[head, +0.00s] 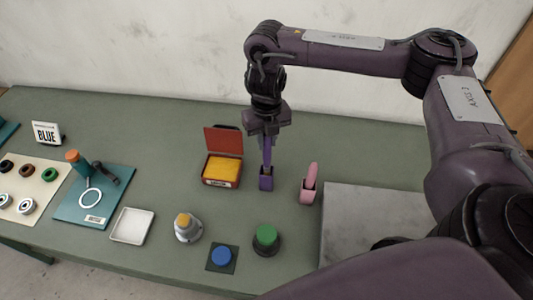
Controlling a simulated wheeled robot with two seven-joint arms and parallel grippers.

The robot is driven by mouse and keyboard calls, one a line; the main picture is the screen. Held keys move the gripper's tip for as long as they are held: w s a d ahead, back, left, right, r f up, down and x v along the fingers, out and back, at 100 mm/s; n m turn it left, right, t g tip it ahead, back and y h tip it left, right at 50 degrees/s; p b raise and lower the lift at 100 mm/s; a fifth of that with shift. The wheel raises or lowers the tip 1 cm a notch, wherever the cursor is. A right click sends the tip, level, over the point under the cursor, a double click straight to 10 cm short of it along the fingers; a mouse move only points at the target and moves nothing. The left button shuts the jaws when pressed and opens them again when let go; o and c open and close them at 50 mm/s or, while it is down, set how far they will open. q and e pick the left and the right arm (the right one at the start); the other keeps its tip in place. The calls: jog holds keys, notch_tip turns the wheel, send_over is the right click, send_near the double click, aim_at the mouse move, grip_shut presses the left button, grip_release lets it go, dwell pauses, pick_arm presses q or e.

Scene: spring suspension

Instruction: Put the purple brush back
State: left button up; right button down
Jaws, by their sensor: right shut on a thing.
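The purple brush (267,154) is upright, its lower end at or in a small purple holder (266,184) on the green table. I cannot tell how deep it sits. My right gripper (268,137) points down from above and is shut on the brush's upper part. The gripper covers the top of the brush. My left gripper is not in view.
A pink brush in a pink holder (308,193) stands just right of the purple holder. An open red box with a yellow block (222,170) is close on the left. Green (266,236) and blue (222,256) round pieces are in front. A grey slab (365,225) lies right.

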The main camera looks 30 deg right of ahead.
aim_at(266, 154)
jog(key=shift+a+f+b, duration=0.1)
jog(key=shift+f+b, duration=0.2)
jog(key=shift+f, duration=2.7)
jog(key=shift+s+f, duration=0.1)
jog(key=shift+f, duration=0.05)
jog(key=c, duration=1.3)
grip_release()
jog(key=shift+o, duration=0.2)
notch_tip(266, 154, up, 12)
jog(key=shift+r+p, duration=0.2)
jog(key=shift+p, duration=0.15)
